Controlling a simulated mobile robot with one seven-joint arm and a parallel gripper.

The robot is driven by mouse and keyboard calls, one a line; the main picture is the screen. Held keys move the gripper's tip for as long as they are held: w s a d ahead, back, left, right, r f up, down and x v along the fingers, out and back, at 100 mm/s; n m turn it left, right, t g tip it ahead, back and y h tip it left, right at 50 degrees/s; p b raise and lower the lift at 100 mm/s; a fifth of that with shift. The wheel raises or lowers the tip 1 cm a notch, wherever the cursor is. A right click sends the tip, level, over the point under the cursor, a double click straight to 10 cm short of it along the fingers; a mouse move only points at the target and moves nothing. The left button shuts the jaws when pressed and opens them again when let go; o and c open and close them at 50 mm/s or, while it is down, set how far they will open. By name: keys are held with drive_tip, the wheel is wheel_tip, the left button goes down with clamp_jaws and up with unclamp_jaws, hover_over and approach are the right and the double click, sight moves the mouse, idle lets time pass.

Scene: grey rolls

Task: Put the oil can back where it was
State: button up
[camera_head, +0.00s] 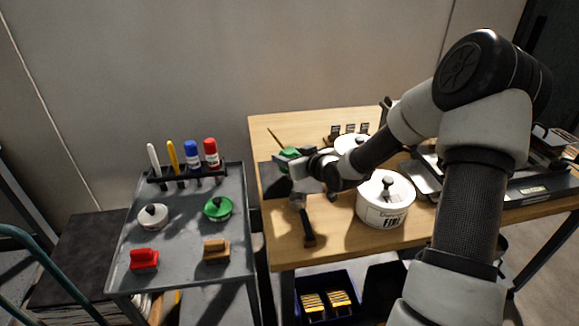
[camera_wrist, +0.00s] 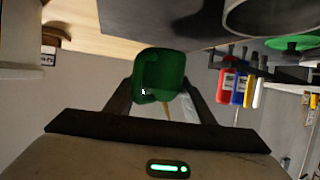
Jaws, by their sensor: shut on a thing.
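The oil can, a green body with a thin brownish spout, is in my gripper (camera_head: 297,164) at the left side of the wooden table. In the head view the oil can (camera_head: 289,152) is partly hidden by my gripper, and its spout points up and left. In the wrist view the green oil can (camera_wrist: 160,68) sits between the two dark fingers of my gripper (camera_wrist: 160,88), which are shut on it. It is over or near a dark mat (camera_head: 271,180) on the table; I cannot tell how high.
Left is a grey cart (camera_head: 183,236) with green (camera_head: 218,209) and white (camera_head: 152,218) lidded pots, red and wooden blocks, and a marker rack.

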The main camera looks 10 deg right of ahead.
drive_tip(key=shift+f, duration=1.45)
drive_tip(key=shift+f+b, duration=0.15)
drive_tip(key=shift+b, duration=0.25)
drive_tip(key=o, duration=1)
drive_tip(key=shift+s+d+r, duration=0.1)
drive_tip(key=shift+s+r, duration=0.05)
drive_tip(key=shift+r, duration=0.1)
drive_tip(key=p+v, duration=0.2)
drive_tip(key=v, duration=0.9)
drive_tip(key=shift+s+d+r+p, duration=0.1)
drive_tip(key=shift+s+p, duration=0.2)
